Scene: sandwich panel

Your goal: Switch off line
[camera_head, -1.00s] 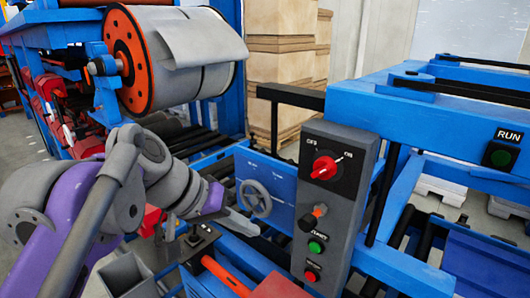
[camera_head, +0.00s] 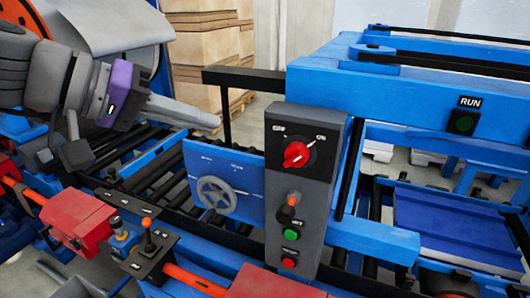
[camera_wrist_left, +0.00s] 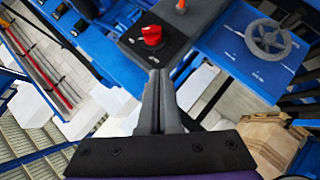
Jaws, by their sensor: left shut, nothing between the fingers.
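The grey control box (camera_head: 307,185) stands upright at the middle of the head view. On its black plate is a red rotary knob (camera_head: 297,155), between labels at its upper left and upper right; its pointer appears tilted toward the upper-right ON label. The knob also shows in the left wrist view (camera_wrist_left: 152,35), ahead of the fingertips and apart from them. My left gripper (camera_head: 217,122) is shut and empty, left of the box and above the blue handwheel panel. Its closed fingers also show in the wrist view (camera_wrist_left: 159,77). My right gripper is out of view.
Below the knob are an orange-tipped lever (camera_head: 291,200), a green button (camera_head: 292,234) and a red button (camera_head: 289,262). A grey handwheel (camera_head: 216,195) is left of the box. A black bar (camera_head: 243,80) runs above it. A RUN button (camera_head: 463,122) is at right.

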